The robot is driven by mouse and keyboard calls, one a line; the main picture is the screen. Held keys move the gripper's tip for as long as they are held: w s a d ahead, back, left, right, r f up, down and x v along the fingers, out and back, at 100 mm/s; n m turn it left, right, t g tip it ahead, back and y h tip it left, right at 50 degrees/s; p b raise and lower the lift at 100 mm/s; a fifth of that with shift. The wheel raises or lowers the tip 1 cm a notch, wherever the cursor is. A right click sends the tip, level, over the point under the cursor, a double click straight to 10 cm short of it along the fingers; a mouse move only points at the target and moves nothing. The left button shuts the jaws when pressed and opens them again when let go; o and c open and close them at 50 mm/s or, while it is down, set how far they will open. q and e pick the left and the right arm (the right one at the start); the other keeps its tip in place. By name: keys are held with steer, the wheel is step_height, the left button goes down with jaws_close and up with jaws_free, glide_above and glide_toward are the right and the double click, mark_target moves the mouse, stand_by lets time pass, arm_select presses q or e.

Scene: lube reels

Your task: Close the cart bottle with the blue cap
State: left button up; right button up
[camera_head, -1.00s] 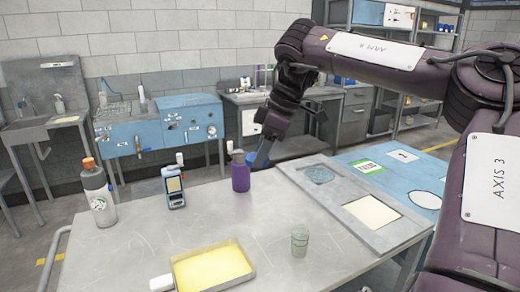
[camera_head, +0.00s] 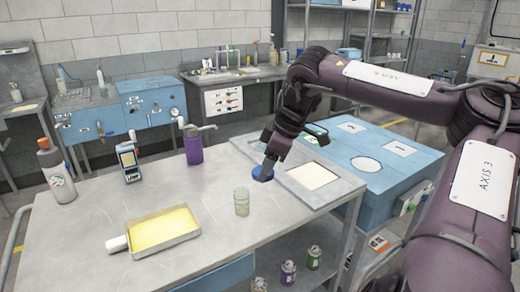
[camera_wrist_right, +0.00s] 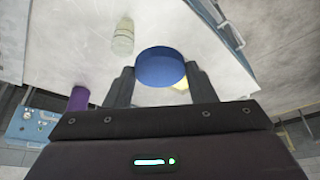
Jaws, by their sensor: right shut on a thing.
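The blue cap (camera_head: 263,174) is held in my right gripper (camera_head: 267,163), above the right part of the cart top. In the right wrist view the cap (camera_wrist_right: 160,68) sits between the two fingers of the right gripper (camera_wrist_right: 160,85). A small clear, pale greenish bottle (camera_head: 242,201) stands upright on the cart top, in front of and left of the cap, apart from it. I see no cap on it. It also shows in the right wrist view (camera_wrist_right: 122,38), left of and beyond the cap. My left gripper is out of view.
A purple pump bottle (camera_head: 193,146), a handheld meter (camera_head: 129,162) and a white bottle with an orange top (camera_head: 56,170) stand toward the back and left. A yellow-filled tray (camera_head: 189,239) lies in front. A grey panel (camera_head: 256,153) is at the right edge.

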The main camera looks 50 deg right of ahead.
arm_select(q)
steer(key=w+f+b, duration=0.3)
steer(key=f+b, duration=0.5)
steer(key=b, duration=0.2)
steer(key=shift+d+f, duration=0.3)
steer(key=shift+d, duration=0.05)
arm_select(e)
steer(key=a+f+n, duration=0.2)
steer(key=a+f, duration=1)
steer(key=a, duration=0.3)
steer(key=a+f+n+g+y, duration=0.1)
steer(key=a+f+n, duration=0.1)
steer(key=a+f, duration=0.9)
steer(key=s+a, duration=0.1)
steer(key=a, duration=0.3)
steer(key=shift+f+n, duration=0.4)
